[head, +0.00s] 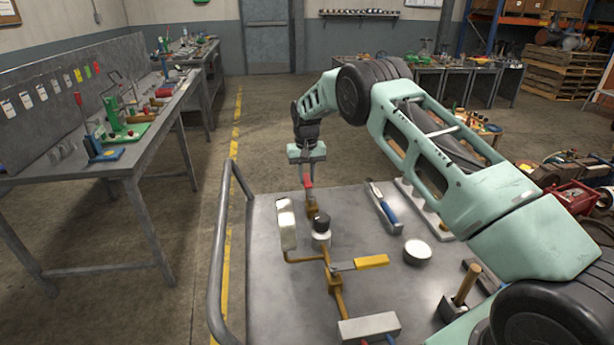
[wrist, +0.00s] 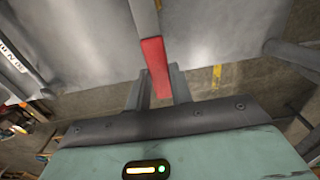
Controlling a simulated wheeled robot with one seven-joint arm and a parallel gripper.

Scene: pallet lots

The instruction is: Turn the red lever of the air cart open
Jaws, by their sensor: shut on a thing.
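The cart (head: 270,290) has a grey metal top with brass pipework (head: 336,292) on it. The red lever (head: 308,182) stands out from a brass valve (head: 312,208) near the cart's far edge. My gripper (head: 307,176) reaches down to it and is shut on its red end. In the wrist view, the red grip of the lever (wrist: 155,62) lies between the two fingers of my gripper (wrist: 157,84), with its bare metal part running on past them. The valve body is out of the wrist view.
A yellow lever (head: 372,261) sits on a nearer valve. A white-and-black round part (head: 321,228), a white box-like part (head: 287,222), a blue-handled tool (head: 384,206) and a white disc (head: 417,250) are close by. A handrail (head: 216,265) runs along the cart's left side.

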